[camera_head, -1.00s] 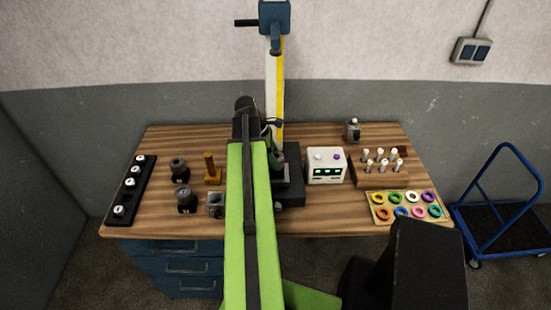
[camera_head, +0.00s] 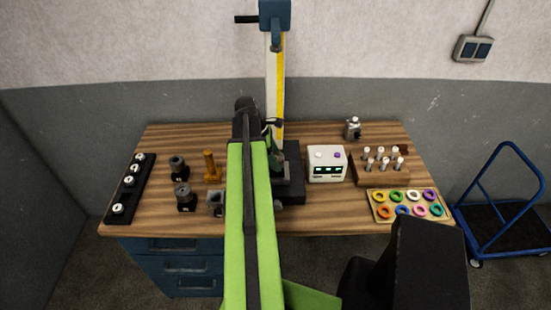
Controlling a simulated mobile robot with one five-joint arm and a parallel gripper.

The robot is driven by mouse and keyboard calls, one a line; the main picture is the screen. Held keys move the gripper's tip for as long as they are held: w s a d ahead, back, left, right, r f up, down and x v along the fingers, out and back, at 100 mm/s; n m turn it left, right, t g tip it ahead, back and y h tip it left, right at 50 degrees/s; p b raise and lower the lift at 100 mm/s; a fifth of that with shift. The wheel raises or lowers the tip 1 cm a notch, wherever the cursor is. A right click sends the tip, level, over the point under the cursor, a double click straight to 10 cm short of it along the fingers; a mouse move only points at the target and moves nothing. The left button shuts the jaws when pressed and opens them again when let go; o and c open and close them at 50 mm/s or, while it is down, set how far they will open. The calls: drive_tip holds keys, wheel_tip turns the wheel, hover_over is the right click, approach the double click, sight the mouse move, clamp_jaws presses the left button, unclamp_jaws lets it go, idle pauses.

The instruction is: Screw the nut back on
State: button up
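I cannot pick out a loose nut for certain. A brass-coloured upright post on a square base (camera_head: 211,166) stands on the wooden bench, left of my arm. Dark round-topped pieces (camera_head: 178,167) and (camera_head: 185,197) stand left of it. A grey block with an opening (camera_head: 215,202) sits close to my arm's left side. My green arm reaches forward over the bench and covers its middle. My gripper is hidden behind the arm, so its fingers and anything in them do not show. A dark machine base (camera_head: 291,190) shows just right of the arm.
A white control box (camera_head: 326,165), a wooden rack of white-topped pins (camera_head: 382,176) and a tray of coloured rings (camera_head: 376,206) fill the right side. A black strip (camera_head: 126,196) lies at the left edge. A tall yellow-and-white column (camera_head: 279,85) rises behind. A blue trolley (camera_head: 500,210) stands right.

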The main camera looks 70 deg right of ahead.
drive_tip(key=shift+o, duration=1.3)
drive_tip(key=p+v, duration=1.6)
drive_tip(key=v, duration=0.1)
drive_tip(key=shift+r, duration=0.2)
drive_tip(key=shift+a, duration=0.1)
